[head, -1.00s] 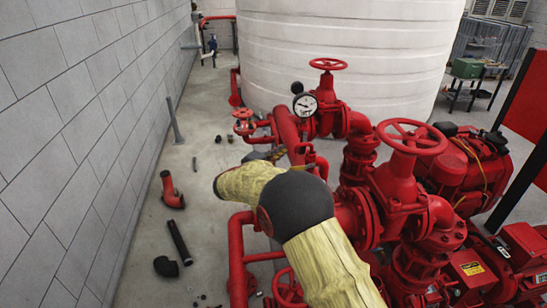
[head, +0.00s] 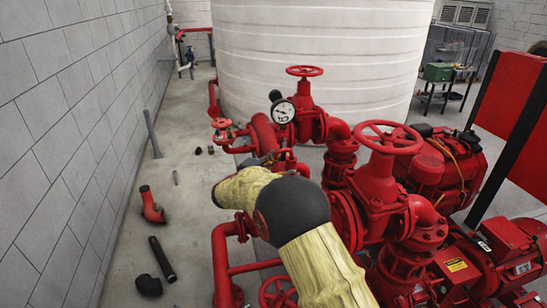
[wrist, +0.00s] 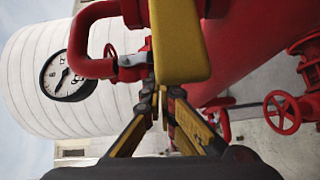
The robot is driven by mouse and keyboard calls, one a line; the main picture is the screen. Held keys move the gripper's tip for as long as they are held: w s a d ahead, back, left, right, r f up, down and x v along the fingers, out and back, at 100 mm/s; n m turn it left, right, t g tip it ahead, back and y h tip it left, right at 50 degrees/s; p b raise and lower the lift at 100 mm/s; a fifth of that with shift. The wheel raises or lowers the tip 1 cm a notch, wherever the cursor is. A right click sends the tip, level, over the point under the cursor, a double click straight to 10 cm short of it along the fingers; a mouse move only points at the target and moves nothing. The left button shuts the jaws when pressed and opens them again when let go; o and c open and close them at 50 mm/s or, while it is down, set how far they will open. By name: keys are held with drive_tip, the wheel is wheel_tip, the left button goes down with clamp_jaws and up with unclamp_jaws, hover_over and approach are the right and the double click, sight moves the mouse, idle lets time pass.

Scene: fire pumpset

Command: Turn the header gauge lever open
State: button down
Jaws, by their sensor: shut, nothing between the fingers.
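The header gauge (head: 283,111) is a round white dial with a black rim, standing above the red header pipe (head: 264,135). It also shows at the left in the wrist view (wrist: 68,76). A broad yellow bar (wrist: 178,40), seemingly the gauge lever, fills the upper middle of the wrist view. A small grey metal valve fitting (wrist: 131,68) sits left of it on a curved red pipe. My gripper (wrist: 163,92) is shut and empty, its fingertips just below the bar's near end. Whether they touch it cannot be told. My arm mostly hides this spot in the head view.
Red gate valves with handwheels (head: 394,138) and pump pipework crowd the right. A red handwheel (wrist: 282,112) shows right in the wrist view. A block wall (head: 60,120) runs along the left. Loose pipe pieces (head: 162,260) lie on the floor between. A white tank (head: 320,50) stands behind.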

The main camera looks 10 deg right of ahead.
drive_tip(key=shift+d+f+n+b, duration=0.3)
drive_tip(key=shift+d+f+b, duration=0.15)
drive_tip(key=shift+b, duration=0.35)
drive_tip(key=shift+d+r, duration=0.1)
drive_tip(key=shift+r, duration=0.1)
